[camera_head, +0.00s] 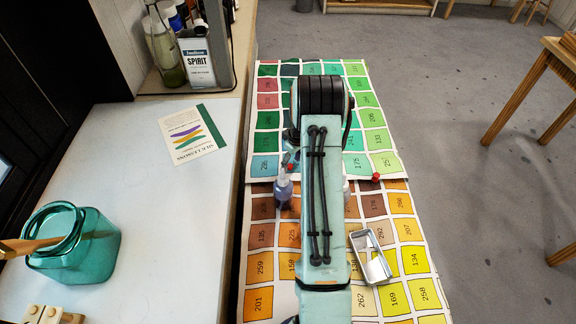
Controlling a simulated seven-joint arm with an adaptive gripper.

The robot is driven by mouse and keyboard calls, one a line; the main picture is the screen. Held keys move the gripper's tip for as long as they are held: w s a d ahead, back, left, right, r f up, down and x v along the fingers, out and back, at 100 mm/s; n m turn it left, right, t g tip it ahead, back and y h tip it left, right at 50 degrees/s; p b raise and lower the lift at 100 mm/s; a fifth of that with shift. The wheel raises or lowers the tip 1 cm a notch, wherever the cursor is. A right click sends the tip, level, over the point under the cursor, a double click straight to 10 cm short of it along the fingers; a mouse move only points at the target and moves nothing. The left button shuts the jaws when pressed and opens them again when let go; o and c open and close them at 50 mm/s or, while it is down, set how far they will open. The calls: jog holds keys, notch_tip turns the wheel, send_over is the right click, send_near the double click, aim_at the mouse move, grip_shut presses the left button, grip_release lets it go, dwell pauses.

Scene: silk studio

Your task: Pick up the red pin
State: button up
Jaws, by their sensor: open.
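A small red object (376,177), which may be the red pin, lies on the colour chart just right of my arm. It is too small to tell its exact shape. Another bit of red (290,166) shows at the left edge of my arm, by the top of a small dark-blue bottle; I cannot tell whether it belongs to the bottle. My arm runs up the middle of the view and covers much of the chart. My gripper's fingers cannot be made out, and what lies under the arm is hidden.
The numbered colour chart (259,272) covers the surface under my arm. The small bottle (283,190) stands left of my arm, a metal tin (378,268) lies right of it. A white worktop at left holds a teal jar (85,255) and a card (193,137).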

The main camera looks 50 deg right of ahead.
aim_at(290, 166)
jog(key=shift+w+f, duration=0.15)
jog(key=shift+f, duration=0.7)
jog(key=shift+w+f, duration=0.1)
jog(key=shift+f, duration=0.7)
jog(key=c, duration=0.8)
